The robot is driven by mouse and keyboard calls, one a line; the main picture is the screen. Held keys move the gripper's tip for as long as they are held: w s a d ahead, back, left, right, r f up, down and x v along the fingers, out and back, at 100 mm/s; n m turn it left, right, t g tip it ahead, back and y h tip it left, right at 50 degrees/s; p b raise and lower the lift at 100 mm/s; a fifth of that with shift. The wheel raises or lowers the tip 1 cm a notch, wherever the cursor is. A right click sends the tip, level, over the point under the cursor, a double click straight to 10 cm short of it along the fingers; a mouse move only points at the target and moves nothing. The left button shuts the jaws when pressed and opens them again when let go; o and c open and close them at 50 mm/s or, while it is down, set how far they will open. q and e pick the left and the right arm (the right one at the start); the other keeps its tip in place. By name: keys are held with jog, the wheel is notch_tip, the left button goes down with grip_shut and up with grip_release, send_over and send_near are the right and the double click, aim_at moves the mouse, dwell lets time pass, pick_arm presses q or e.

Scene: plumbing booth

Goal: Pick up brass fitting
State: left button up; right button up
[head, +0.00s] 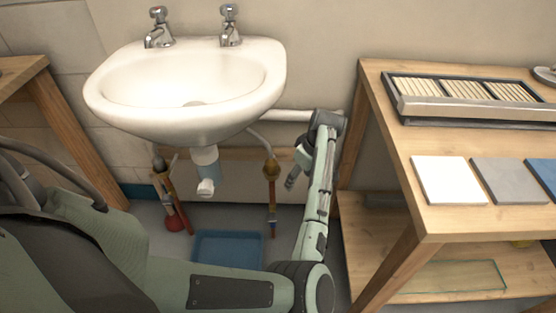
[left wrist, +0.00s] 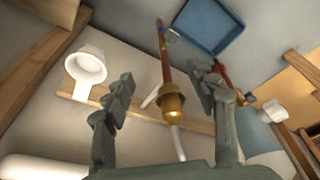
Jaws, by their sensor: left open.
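The brass fitting (head: 271,168) sits on an upright copper pipe below the right side of the sink, with a pale hose running from its upper end. In the left wrist view the fitting (left wrist: 172,98) shows as a gold cone between the two fingers. My left gripper (head: 297,165) is close to the right of the fitting in the head view, partly foreshortened. Its fingers (left wrist: 163,78) are spread apart with nothing held, and I cannot tell whether they touch the fitting. My right gripper is not in view.
The white sink (head: 190,92) overhangs the pipes. A blue tray (head: 228,248) lies on the floor. A wooden bench (head: 385,120) flanks my forearm on the right.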

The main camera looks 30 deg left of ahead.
aim_at(271, 158)
pick_arm(q)
jog(key=a, duration=0.3)
jog(key=w+a, duration=0.1)
jog(key=a, duration=0.3)
jog(key=w+a, duration=0.1)
jog(key=a, duration=0.3)
jog(key=shift+w+b, duration=0.2)
jog(key=shift+b, duration=0.15)
jog(key=x, duration=0.3)
jog(key=shift+d, duration=0.25)
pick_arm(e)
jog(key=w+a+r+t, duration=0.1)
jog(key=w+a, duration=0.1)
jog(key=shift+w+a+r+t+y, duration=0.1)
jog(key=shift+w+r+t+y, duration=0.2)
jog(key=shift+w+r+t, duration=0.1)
pick_arm(q)
grip_shut()
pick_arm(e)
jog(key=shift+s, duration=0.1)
pick_arm(q)
jog(key=shift+r, duration=0.1)
